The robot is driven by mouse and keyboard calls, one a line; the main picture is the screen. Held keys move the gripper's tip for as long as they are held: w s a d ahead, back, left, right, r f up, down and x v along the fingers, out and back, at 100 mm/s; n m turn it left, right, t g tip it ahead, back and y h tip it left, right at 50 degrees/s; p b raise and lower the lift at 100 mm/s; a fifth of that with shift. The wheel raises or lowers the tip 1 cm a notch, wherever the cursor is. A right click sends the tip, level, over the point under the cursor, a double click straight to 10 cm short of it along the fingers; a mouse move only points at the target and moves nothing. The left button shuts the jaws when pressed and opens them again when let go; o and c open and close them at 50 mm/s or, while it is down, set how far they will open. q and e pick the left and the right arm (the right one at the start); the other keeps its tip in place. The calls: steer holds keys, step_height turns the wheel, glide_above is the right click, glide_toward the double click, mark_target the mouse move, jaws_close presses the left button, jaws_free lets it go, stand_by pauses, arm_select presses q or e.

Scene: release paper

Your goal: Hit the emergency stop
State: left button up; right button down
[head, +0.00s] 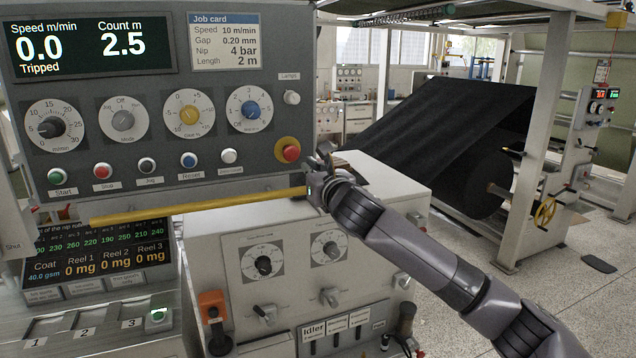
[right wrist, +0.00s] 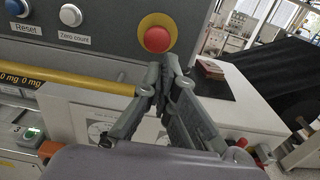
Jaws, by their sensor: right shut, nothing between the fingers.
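The emergency stop is a red mushroom button (head: 291,150) on a yellow round base, at the lower right of the grey control panel (head: 225,100). In the right wrist view the red button (right wrist: 157,39) shows whole at top centre, just beyond the fingertips. My right gripper (head: 322,162) is shut and empty, just right of the button in the head view. In the right wrist view its fingers (right wrist: 164,68) point up towards the button's lower edge. I cannot tell whether they touch it. My left gripper is not in view.
The panel display (head: 90,45) reads "Tripped", speed 0.0 and count 2.5. A yellow bar (head: 200,207) runs below the panel. Dials and small push buttons sit left of the stop. A white cabinet (head: 375,195) stands below, and a black roll (head: 470,150) stands behind.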

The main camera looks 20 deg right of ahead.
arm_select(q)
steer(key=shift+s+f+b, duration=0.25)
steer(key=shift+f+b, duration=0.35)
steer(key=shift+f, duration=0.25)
arm_select(e)
steer(key=s, duration=0.5)
steer(key=shift+s+r, duration=0.15)
steer(key=shift+r, duration=0.15)
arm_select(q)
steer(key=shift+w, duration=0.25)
arm_select(e)
steer(key=shift+s, duration=0.15)
